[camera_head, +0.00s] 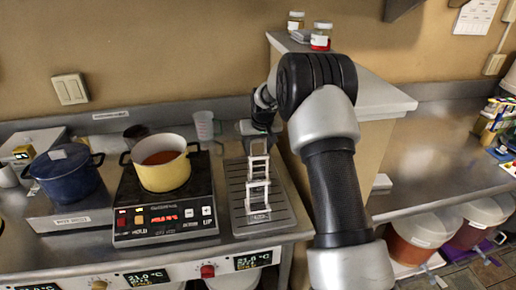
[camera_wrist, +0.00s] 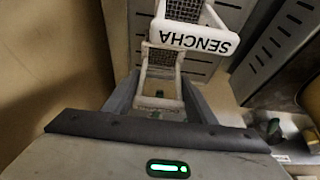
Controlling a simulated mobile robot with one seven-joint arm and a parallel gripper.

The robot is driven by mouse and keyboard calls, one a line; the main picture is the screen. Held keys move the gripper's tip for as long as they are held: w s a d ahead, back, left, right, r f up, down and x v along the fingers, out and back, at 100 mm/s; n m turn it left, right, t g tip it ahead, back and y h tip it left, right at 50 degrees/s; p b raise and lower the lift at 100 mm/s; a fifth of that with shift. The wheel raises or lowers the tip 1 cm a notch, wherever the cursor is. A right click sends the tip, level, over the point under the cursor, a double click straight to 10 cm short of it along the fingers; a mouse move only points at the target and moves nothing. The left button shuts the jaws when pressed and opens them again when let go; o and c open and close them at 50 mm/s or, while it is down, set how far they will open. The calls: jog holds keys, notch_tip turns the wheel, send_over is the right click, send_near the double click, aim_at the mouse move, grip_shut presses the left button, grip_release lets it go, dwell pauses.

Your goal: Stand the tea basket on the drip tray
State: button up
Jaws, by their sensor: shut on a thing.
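The tea basket (camera_head: 258,183) has a white frame and shows over the grey slotted drip tray (camera_head: 284,208) in the head view. In the wrist view the basket (camera_wrist: 193,40) has dark mesh and a white band reading SENCHA, upside down in the picture. My gripper (camera_wrist: 158,98) is shut on the white frame at the basket's near end, with a finger on each side. I cannot tell whether the basket's base touches the tray.
A yellow pot (camera_head: 163,172) of orange-red liquid stands on a black hot plate (camera_head: 134,207) left of the tray. A blue lidded pot (camera_head: 66,176) is farther left. A clear cup (camera_head: 204,126) stands behind. A raised partition (camera_head: 375,96) with jars (camera_head: 321,37) is at right.

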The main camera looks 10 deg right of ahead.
jog(key=shift+f, duration=0.2)
jog(key=o, duration=1.6)
jog(key=shift+o, duration=0.2)
jog(key=shift+r, duration=0.1)
